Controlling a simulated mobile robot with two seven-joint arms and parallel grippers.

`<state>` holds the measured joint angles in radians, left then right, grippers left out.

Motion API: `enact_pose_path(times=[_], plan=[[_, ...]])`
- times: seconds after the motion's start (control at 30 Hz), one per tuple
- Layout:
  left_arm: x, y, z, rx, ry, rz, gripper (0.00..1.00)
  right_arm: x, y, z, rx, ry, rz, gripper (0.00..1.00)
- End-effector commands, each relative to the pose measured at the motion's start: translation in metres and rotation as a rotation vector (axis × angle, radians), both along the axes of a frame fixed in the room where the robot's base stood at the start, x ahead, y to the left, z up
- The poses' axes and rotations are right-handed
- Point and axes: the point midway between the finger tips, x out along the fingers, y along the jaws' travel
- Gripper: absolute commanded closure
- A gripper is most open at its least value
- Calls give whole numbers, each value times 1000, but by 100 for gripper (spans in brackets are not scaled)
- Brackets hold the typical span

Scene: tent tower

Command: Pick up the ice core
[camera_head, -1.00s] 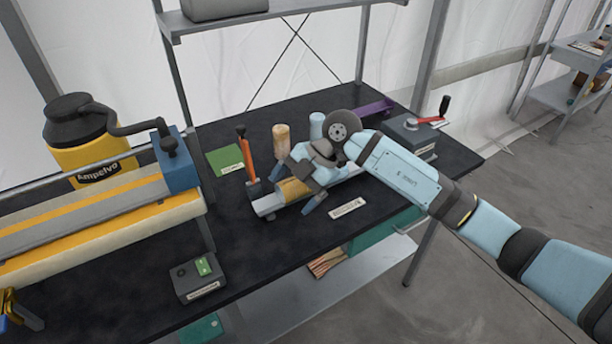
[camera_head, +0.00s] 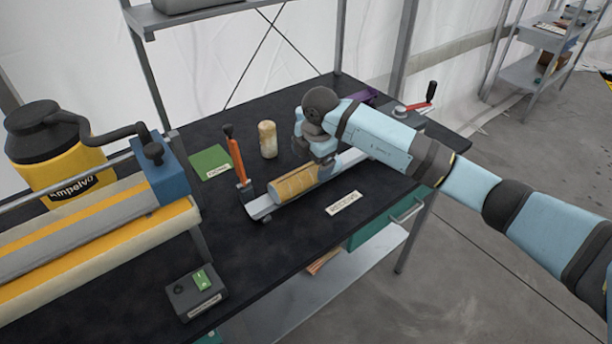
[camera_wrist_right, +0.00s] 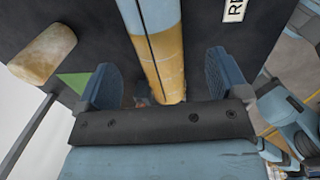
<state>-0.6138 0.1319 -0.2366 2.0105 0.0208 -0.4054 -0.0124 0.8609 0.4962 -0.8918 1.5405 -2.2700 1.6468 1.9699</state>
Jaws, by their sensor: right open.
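A long cylinder lies in the pale trough (camera_head: 262,210) on the black table. Its near-left section is amber (camera_head: 293,184). In the right wrist view the amber section (camera_wrist_right: 165,65) meets a pale blue section (camera_wrist_right: 157,14), which looks like ice. My right gripper (camera_head: 318,158) is over the cylinder, just beyond the amber section in the head view. In the right wrist view the open gripper (camera_wrist_right: 164,82) has one finger on each side of the cylinder, with gaps showing. My arm hides much of the trough's far end. My left gripper is not in view.
A tan cylinder (camera_head: 268,139) stands behind the trough. An orange-handled tool (camera_head: 236,158) stands at its left end. A green pad (camera_head: 209,161), a switch box (camera_head: 195,293) and a yellow-and-blue machine (camera_head: 165,175) are further left. A crank box (camera_head: 405,115) is behind my arm.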

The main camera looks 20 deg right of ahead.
Motion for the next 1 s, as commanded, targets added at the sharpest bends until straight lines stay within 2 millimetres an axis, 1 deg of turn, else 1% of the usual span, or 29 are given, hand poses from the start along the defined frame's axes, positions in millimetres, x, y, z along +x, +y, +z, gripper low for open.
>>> enact_pose_path(times=[0.17,0.3,0.43,0.53,0.73,0.77,0.8,0.87,0.9,0.97,1.0], plan=[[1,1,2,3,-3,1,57,2,3,-13,2,2,0,7],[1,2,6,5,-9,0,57,6,6,-34,1,3,0,7],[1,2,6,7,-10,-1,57,9,7,-49,1,0,0,7],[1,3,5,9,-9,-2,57,10,7,-54,1,-1,0,7],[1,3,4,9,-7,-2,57,10,7,-54,1,-2,1,7],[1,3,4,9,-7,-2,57,10,7,-54,1,-2,1,14],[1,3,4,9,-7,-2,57,10,7,-54,1,-2,1,23],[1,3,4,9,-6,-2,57,10,7,-54,1,-2,1,37],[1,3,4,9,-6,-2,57,10,7,-54,1,-2,1,46],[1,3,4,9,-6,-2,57,10,7,-54,1,-2,1,60],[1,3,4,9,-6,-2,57,10,7,-54,1,-2,1,69]])
